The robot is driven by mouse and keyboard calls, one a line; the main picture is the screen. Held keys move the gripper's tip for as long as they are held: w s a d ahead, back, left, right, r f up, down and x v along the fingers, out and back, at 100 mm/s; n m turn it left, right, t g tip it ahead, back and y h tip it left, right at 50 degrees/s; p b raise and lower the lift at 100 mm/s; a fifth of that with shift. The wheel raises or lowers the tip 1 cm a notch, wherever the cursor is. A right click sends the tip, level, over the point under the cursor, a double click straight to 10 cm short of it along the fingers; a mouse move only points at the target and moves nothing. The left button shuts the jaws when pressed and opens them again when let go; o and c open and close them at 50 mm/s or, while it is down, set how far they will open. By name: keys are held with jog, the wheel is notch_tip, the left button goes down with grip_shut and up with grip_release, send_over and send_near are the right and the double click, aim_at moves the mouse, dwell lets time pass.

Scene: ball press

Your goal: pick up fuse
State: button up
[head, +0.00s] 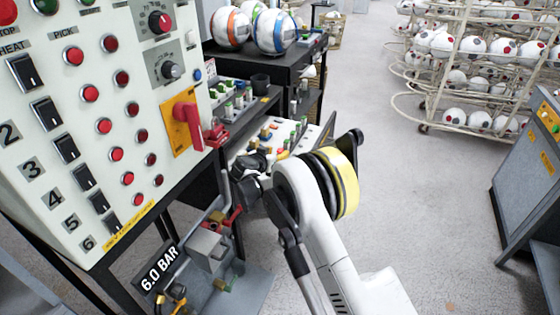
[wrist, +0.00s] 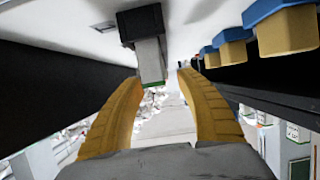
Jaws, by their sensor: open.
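In the wrist view, a grey block with a green end, likely the fuse (wrist: 151,62), sticks out of a black holder (wrist: 140,22) on a white panel. My gripper (wrist: 160,80) is open. Its two yellow fingers point toward the panel, with the block's free end between their tips. I see a gap on the right side; contact on the left is hard to tell. In the head view, my arm and the dark parts of its wrist cover the gripper and this block beside the small white panel (head: 312,138).
Blue-and-yellow parts (wrist: 285,30) stand in a row close to the right finger. A dark bar runs along each side. In the head view, the control panel (head: 85,110) is at left, with a red switch handle (head: 190,122). Ball racks (head: 470,60) stand behind clear floor.

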jog(key=x, duration=0.3)
jog(key=shift+s+f+b, duration=0.1)
jog(key=shift+f+b, duration=0.05)
jog(key=shift+b, duration=0.25)
grip_shut()
jog(key=shift+s, duration=0.1)
notch_tip(320, 180, up, 10)
jog(key=p, duration=0.4)
jog(key=shift+p, duration=0.3)
